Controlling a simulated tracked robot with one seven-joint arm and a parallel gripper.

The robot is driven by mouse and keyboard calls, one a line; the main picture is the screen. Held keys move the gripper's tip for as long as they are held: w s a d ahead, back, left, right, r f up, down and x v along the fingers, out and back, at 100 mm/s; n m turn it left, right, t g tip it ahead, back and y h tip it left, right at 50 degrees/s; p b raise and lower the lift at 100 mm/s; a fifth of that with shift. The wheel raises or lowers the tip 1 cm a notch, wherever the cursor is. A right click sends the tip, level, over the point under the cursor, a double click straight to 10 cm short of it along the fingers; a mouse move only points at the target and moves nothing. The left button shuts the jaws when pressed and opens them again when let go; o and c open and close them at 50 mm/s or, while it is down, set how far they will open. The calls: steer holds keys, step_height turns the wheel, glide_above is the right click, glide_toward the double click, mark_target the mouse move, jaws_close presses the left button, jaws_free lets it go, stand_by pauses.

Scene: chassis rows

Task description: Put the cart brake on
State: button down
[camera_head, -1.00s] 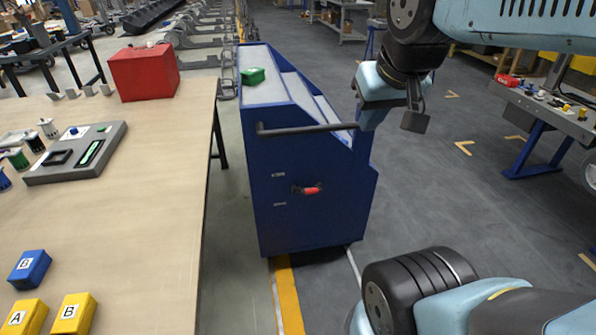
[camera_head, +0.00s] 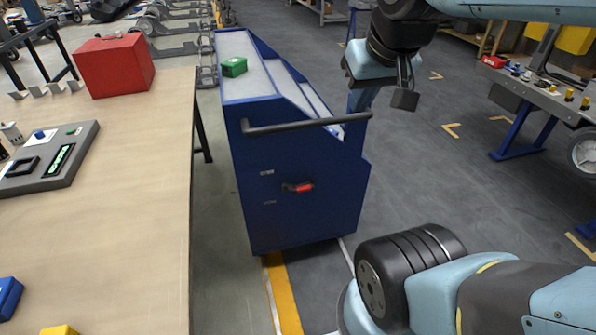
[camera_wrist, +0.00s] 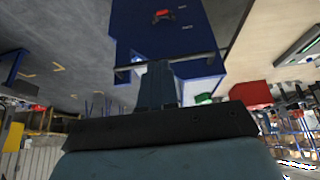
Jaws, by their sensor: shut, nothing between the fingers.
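The blue cart (camera_head: 300,225) stands on the floor right of the workbench. Its grey push bar (camera_head: 300,125) runs across the near end. The brake lever (camera_head: 303,187), with a red grip, sits on the near panel and lies nearly level, grip to the right. Two small labels left of it are too small to read. In the wrist view the picture is upside down, and the red grip (camera_wrist: 162,13) shows at the top, beyond the push bar (camera_wrist: 190,60). My gripper (camera_wrist: 158,66) is shut and empty, apart from the lever. In the head view its fingertips are hard to make out.
The workbench (camera_head: 130,220) is at left with a red box (camera_head: 114,66) and a grey fixture (camera_head: 45,160). Another bench (camera_head: 550,105) stands at right. The floor between it and the cart is clear.

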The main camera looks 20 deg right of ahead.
steer(key=w+f+g, duration=0.2)
steer(key=w+f, duration=1.8)
steer(key=w, duration=0.2)
steer(key=a+x, duration=0.1)
steer(key=x, duration=1.2)
steer(key=shift+w, duration=0.2)
steer(key=shift+f, duration=0.15)
glide_above(303, 188)
step_height(303, 188, down, 12)
steer(key=shift+r, duration=0.2)
steer(key=shift+f, duration=0.85)
